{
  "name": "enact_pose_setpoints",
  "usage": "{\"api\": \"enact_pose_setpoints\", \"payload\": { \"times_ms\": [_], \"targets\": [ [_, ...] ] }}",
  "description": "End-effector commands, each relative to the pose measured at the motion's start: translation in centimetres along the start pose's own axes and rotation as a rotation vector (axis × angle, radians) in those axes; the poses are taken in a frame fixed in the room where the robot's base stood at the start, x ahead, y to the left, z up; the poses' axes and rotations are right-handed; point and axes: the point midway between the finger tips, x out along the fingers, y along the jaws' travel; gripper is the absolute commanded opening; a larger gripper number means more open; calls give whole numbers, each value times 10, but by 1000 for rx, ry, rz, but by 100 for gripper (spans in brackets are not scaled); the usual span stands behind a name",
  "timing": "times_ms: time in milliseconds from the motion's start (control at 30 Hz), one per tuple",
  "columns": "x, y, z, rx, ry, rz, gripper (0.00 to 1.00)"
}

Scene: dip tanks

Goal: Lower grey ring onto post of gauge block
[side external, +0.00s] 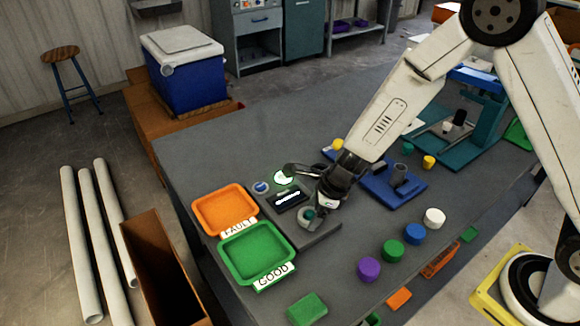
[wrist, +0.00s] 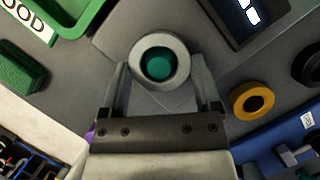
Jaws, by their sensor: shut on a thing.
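The grey ring (wrist: 138,62) sits between my gripper's (wrist: 160,75) two fingertips in the wrist view, and the gripper is shut on it. A teal round top (wrist: 158,63), seemingly the post, shows through the ring's hole, slightly off centre. In the side view my gripper (side external: 314,208) points down at the near end of the grey gauge block (side external: 318,236), with the ring (side external: 303,213) low there and some teal at its middle. I cannot tell how far down the ring is. The block carries a lit display (side external: 288,199).
An orange FAULT tray (side external: 199,214) and a green GOOD tray (side external: 224,258) lie left of the block. A round green-lit lamp (side external: 283,177) glows behind it. Purple (side external: 369,269), green (side external: 393,250), blue (side external: 415,234) and white (side external: 434,217) pieces stand to the right. A yellow ring (wrist: 240,101) lies nearby.

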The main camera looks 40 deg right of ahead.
Motion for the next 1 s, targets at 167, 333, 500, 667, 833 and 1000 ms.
{"api": "enact_pose_setpoints", "payload": {
  "times_ms": [167, 333, 500, 667, 833, 1000],
  "targets": [
    [2, 0, -1, 0, 0, 0, 6],
    [4, 0, -2, 0, 0, 0, 6],
    [5, 0, -2, 0, 0, -1, 6],
    [6, 0, -2, -1, 0, -1, 6],
    [5, 0, -2, -1, 0, -1, 6],
    [5, 0, -2, 0, 0, -1, 87]
  ]
}}
